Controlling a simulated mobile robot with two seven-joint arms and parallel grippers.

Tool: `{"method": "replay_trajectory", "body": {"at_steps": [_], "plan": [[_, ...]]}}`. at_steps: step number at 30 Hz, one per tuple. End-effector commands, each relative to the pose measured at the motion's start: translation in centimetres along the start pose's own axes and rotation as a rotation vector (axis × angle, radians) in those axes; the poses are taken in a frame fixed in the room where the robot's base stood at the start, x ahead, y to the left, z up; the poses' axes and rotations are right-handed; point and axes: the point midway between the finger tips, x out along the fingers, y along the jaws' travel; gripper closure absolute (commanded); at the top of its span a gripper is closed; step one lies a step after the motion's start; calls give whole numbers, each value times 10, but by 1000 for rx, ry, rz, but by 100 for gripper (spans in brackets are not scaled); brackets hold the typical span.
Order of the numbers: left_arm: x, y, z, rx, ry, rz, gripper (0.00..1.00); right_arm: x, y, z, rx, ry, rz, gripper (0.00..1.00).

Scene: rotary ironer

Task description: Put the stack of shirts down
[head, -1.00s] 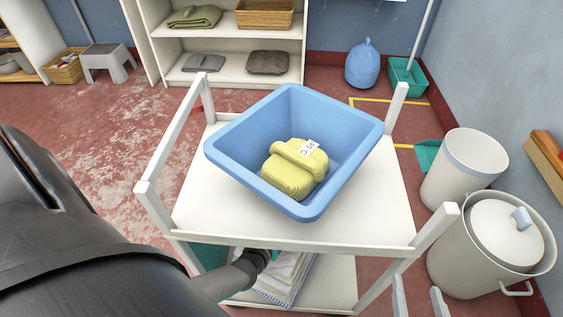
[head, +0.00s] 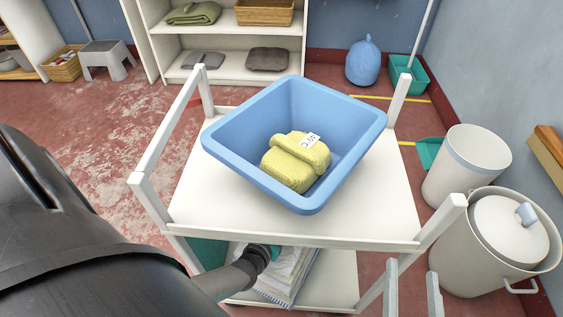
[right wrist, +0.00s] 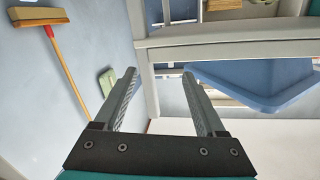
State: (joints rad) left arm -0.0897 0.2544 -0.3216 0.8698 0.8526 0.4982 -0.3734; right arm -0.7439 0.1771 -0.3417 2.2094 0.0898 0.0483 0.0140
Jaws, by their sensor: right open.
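The stack of shirts (head: 291,272), white and grey folded cloth with a blue-striped edge, shows in the head view on the lower shelf (head: 335,285) of a white cart. My left gripper (head: 272,252) reaches in under the cart's top shelf at the stack's left side. Its fingers are mostly hidden, so I cannot tell whether they hold the stack. My right gripper (head: 411,268) is open and empty, in front of the cart's right front corner. The right wrist view shows its two fingers (right wrist: 159,74) apart with nothing between them.
A blue tub (head: 225,148) with a tagged yellow knitted bundle (head: 293,165) stands on the cart's top shelf (head: 195,205). The cart's corner posts rise around it. A lidded bin (head: 480,265) and a pale bin (head: 450,180) stand close on the right. Floor at left is clear.

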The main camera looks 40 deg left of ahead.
Motion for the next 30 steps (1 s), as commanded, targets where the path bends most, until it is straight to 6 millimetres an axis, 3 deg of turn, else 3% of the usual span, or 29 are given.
{"method": "replay_trajectory", "body": {"at_steps": [3,4,11,23,30], "plan": [[2,0,-1,0,9,-2,100,0,0,0,0,1,0,27],[1,0,2,0,0,-1,72,0,0,0,0,1,0,27],[1,0,2,0,-1,0,46,0,0,0,0,1,0,27],[-1,0,0,0,0,0,45,0,0,0,0,-2,0,27],[-15,0,-1,-1,-1,-1,45,5,10,4,-30,-123,23,27]]}}
